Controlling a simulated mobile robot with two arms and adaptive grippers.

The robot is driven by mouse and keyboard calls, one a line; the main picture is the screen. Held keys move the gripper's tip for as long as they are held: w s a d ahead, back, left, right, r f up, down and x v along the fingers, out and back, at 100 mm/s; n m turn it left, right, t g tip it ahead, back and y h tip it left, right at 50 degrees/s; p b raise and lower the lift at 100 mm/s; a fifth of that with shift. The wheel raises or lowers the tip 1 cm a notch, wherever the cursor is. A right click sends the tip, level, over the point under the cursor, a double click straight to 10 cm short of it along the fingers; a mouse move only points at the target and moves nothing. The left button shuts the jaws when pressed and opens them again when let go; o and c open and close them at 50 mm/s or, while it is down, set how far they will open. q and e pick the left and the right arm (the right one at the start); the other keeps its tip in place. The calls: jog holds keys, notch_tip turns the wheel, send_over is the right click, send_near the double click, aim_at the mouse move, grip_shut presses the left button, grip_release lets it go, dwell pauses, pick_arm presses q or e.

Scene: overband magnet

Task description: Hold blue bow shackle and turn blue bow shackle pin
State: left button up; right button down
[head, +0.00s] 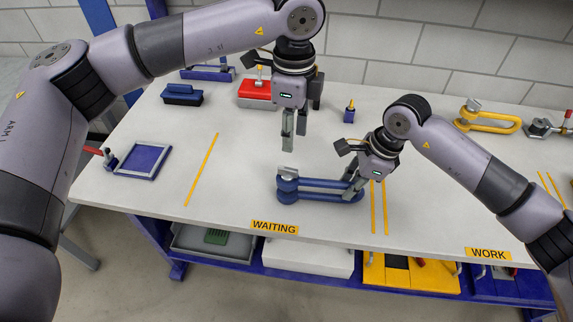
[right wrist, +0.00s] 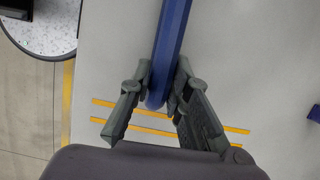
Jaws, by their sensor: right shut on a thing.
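The blue bow shackle (head: 322,196) lies flat on the bench near the WAITING label, its pin end to the left and its bow to the right. A greyish pin head (head: 288,173) shows at the top of the left end. My right gripper (head: 354,190) is shut on the bow end. In the right wrist view the fingers (right wrist: 157,92) sit on both sides of a blue bar of the shackle (right wrist: 171,40). My left gripper (head: 294,143) points down above the pin end, apart from it. A narrow gap shows between its fingers, and it is empty.
A blue frame (head: 144,162), a blue block (head: 182,95), a red box (head: 257,94) and a small blue-yellow item (head: 349,111) are on the bench. The front left is clear.

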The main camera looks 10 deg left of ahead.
aim_at(291, 169)
pick_arm(q)
jog(key=shift+r, duration=0.5)
jog(key=shift+c, duration=0.3)
jog(key=shift+s+d+f, duration=0.1)
jog(key=shift+f, duration=0.75)
jog(key=shift+c, duration=0.3)
jog(key=shift+f, duration=5.15)
jog(key=shift+c, duration=0.3)
grip_shut()
